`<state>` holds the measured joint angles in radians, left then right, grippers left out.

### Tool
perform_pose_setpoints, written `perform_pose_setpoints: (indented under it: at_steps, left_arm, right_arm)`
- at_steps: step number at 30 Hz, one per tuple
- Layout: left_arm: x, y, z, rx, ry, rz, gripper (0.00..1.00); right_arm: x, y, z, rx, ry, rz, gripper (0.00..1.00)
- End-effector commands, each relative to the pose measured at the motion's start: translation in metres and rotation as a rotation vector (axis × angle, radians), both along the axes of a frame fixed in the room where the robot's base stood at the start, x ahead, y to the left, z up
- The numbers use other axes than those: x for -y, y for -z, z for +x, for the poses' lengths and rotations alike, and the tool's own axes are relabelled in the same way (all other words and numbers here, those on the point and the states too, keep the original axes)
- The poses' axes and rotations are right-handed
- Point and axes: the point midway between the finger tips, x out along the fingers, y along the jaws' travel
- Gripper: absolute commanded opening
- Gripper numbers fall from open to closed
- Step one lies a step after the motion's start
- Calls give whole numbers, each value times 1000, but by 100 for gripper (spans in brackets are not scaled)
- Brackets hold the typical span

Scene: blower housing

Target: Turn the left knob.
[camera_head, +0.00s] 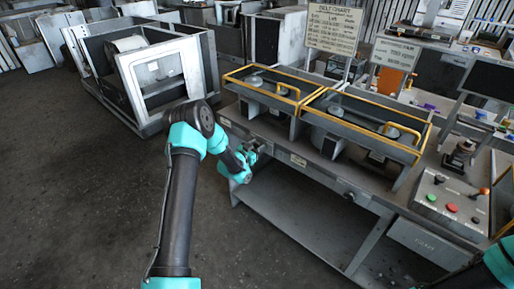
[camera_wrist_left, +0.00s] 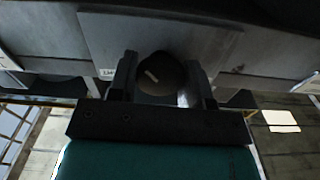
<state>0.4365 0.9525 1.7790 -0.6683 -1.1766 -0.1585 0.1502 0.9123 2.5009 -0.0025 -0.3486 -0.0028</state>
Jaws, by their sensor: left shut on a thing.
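My left gripper (camera_head: 250,153) is at the front face of the workbench, at its left end. In the left wrist view its two fingers (camera_wrist_left: 163,85) stand on either side of the dark round left knob (camera_wrist_left: 162,74), shut on it. The knob has a short pale mark that slants down to the right. In the head view the left knob is hidden by the gripper. Another knob (camera_head: 348,196) shows farther right on the bench front. My right gripper is out of view; only part of my right arm shows at the lower right corner.
The grey workbench (camera_head: 297,160) carries two trays with yellow rails (camera_head: 268,82) and (camera_head: 368,118). A control panel with coloured buttons (camera_head: 452,207) is at the right. A metal-framed machine (camera_head: 158,70) stands behind left. The floor at left is clear.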

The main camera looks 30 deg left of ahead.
Motion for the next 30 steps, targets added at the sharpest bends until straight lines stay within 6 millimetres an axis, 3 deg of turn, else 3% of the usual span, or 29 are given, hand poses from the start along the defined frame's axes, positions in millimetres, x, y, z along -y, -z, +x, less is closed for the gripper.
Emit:
perform_pose_setpoints:
  at_steps: [3, 17, 30]
  left_arm:
    - [0, 0, 0, 0, 0, 0, 22]
    - [0, 0, 0, -13, 0, -72, 22]
    - [0, 0, 0, -72, 0, -386, 22]
  right_arm:
    - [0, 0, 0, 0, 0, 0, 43]
    - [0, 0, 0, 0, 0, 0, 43]
    - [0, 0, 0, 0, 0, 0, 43]
